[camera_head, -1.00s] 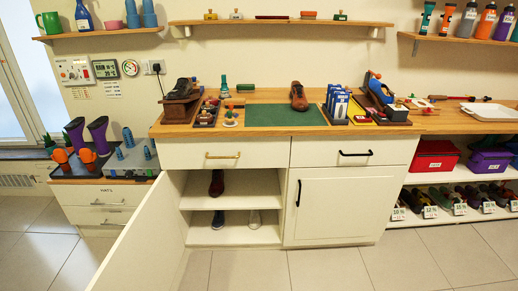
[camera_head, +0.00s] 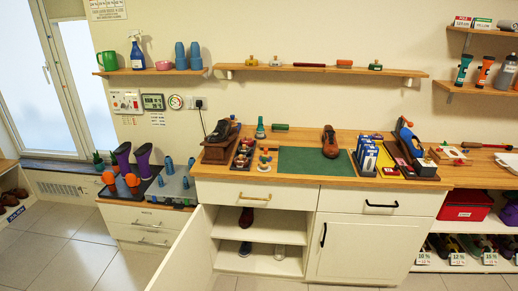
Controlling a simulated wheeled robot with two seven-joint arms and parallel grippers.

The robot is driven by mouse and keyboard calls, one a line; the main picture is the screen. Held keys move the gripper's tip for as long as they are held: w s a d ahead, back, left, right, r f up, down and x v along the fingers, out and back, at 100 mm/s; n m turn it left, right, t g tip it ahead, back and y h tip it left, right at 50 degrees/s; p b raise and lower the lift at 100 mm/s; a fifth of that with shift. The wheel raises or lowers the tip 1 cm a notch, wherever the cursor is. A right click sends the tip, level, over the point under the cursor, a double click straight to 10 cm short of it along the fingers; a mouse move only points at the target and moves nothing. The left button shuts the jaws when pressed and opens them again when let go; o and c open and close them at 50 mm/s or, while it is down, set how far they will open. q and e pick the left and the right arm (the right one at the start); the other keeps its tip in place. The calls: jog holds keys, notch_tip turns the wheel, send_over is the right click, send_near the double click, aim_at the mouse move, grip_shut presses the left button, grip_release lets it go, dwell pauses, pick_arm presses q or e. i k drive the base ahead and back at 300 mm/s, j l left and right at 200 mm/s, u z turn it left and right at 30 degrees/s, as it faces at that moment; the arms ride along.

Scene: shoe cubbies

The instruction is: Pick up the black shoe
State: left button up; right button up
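A black shoe (camera_head: 219,130) sits on a wooden block (camera_head: 217,150) at the left end of the wooden counter (camera_head: 330,180). In the open cabinet below, a dark red shoe (camera_head: 246,217) is on the upper shelf. A dark bluish shoe (camera_head: 245,249) and a pale shoe (camera_head: 279,252) are on the lower shelf. Neither of my grippers shows in the view.
The open cabinet door (camera_head: 184,255) swings out at the front left. A low drawer unit (camera_head: 145,228) with purple boots and cones stands left of the counter. A tool tray (camera_head: 243,153) is right of the black shoe. The floor at left is clear.

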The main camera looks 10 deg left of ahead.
aim_at(221, 134)
jog(key=i+j+z, duration=0.2)
jog(key=j, duration=0.6)
jog(key=j+z, duration=0.2)
jog(key=j, duration=0.55)
jog(key=j+z, duration=0.15)
jog(key=j, duration=0.65)
jog(key=k+j+z, duration=0.2)
jog(key=j, duration=0.6)
jog(key=j+z, duration=0.2)
jog(key=j, duration=0.65)
jog(key=l, duration=0.4)
jog(key=k+l, duration=0.15)
jog(key=l, duration=0.25)
jog(key=i+l+u, duration=0.1)
jog(key=l, duration=0.35)
jog(key=i+l+u, duration=0.1)
jog(key=l, duration=0.35)
jog(key=i+l+u, duration=0.1)
jog(key=l, duration=0.4)
jog(key=i+l+u, duration=0.1)
jog(key=l, duration=0.4)
jog(key=i, duration=0.05)
